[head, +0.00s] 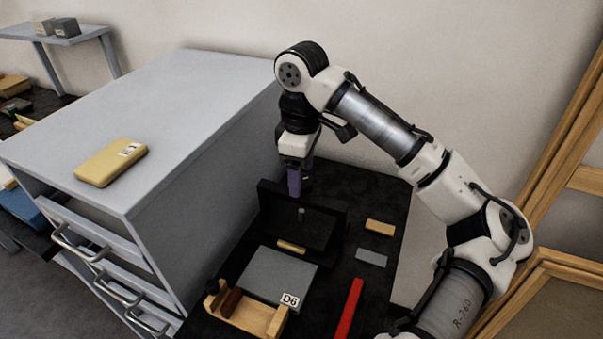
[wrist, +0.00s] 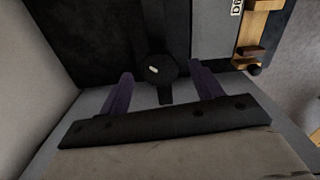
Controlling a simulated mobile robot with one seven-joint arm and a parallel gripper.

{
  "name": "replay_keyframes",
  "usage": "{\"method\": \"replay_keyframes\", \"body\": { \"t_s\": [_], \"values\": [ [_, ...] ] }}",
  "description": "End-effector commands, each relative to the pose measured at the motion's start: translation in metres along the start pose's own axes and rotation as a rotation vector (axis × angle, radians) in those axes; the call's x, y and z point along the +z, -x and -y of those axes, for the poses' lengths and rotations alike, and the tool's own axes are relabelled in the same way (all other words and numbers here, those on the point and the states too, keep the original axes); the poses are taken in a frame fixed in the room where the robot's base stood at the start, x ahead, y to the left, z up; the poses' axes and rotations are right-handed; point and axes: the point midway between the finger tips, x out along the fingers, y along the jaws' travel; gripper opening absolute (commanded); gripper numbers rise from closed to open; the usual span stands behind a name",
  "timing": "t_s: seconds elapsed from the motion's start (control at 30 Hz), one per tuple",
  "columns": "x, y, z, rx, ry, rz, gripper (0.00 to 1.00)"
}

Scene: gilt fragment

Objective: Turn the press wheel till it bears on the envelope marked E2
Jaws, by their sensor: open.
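My gripper (head: 295,190) points down in the head view, over a black upright frame (head: 325,228) with a short grey post. In the wrist view my gripper (wrist: 161,72) has its two purple fingers spread, nothing held. Between and beyond the fingertips is a dark many-sided knob with a pale mark, perhaps the press wheel (wrist: 153,72); a dark bar extends from it. I cannot tell whether the fingers touch it. A flat grey slab (head: 275,275) lies in front of the frame, with a label reading D6 (head: 290,299). I can read no E2 mark; the envelope cannot be made out.
A grey drawer cabinet (head: 190,100) stands close on the left, a yellow packet (head: 111,163) on top. A wooden holder (head: 245,312) lies at the slab's front. A red bar (head: 346,309), a wooden block (head: 380,227) and a grey block (head: 371,258) lie right. The wall is behind.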

Motion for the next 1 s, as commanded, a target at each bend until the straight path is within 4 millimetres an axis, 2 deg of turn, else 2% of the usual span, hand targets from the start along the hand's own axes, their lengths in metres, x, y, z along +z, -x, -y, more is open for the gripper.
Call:
{"method": "replay_keyframes", "body": {
  "t_s": [0.2, 0.47, 0.57, 0.8, 0.83, 1.0],
  "values": [
    [0.0, -0.014, 0.0, 0.001, 0.001, -0.001, 0.65],
    [0.0, -0.015, 0.0, 0.001, 0.001, 0.0, 0.65],
    [0.0, -0.015, 0.0, 0.001, 0.001, 0.0, 0.54],
    [0.0, -0.015, 0.0, 0.001, 0.001, 0.0, 0.23],
    [0.0, -0.015, 0.0, 0.001, 0.001, 0.0, 0.2],
    [0.0, -0.014, 0.0, 0.0, -0.007, -0.001, 0.2]
  ]
}}
